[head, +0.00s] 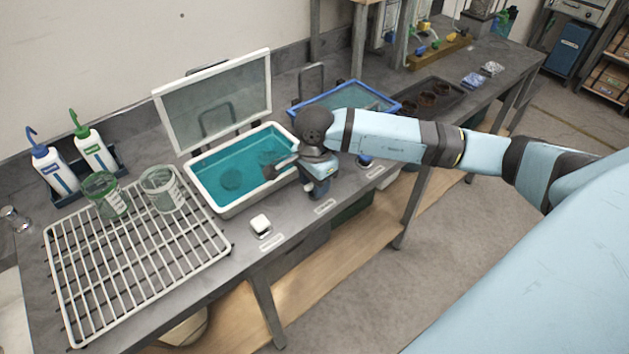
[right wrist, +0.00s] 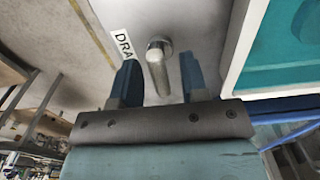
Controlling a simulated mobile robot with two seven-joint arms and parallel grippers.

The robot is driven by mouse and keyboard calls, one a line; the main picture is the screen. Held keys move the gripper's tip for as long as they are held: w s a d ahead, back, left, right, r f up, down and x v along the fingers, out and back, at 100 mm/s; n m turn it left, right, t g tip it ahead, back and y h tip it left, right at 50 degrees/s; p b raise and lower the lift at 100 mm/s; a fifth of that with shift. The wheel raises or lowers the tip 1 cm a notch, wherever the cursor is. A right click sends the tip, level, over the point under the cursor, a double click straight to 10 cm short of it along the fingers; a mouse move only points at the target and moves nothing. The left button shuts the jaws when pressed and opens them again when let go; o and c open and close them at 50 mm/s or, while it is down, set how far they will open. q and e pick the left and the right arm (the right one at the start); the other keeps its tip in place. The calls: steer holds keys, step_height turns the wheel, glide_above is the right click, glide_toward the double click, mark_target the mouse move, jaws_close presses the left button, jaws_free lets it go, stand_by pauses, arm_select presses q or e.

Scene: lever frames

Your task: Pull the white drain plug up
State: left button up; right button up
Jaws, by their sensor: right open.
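A pale, round-ended peg with a metal collar (right wrist: 158,66) stands up from the grey bench in the right wrist view. A white label with the letters "DRA" lies beside it, partly hidden, so I take it for the drain plug. In the head view my right arm covers this spot. My right gripper (head: 313,190) is over the bench front, by the right front corner of the white-rimmed tray (head: 226,213). In the right wrist view the gripper (right wrist: 160,76) is open, with one dark blue finger on each side of the peg and gaps visible. My left gripper is not in view.
The tray holds teal liquid, with its lid (head: 215,98) raised behind. A white rack (head: 130,255) with beakers is at left, a blue-rimmed tray (head: 385,100) behind my arm.

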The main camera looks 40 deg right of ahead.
steer(key=shift+f, duration=0.1)
jaws_close()
steer(key=shift+r, duration=1.35)
jaws_free()
steer(key=shift+f, duration=0.1)
step_height(320, 180, up, 14)
steer(key=shift+s+f, duration=0.1)
steer(key=shift+f, duration=0.05)
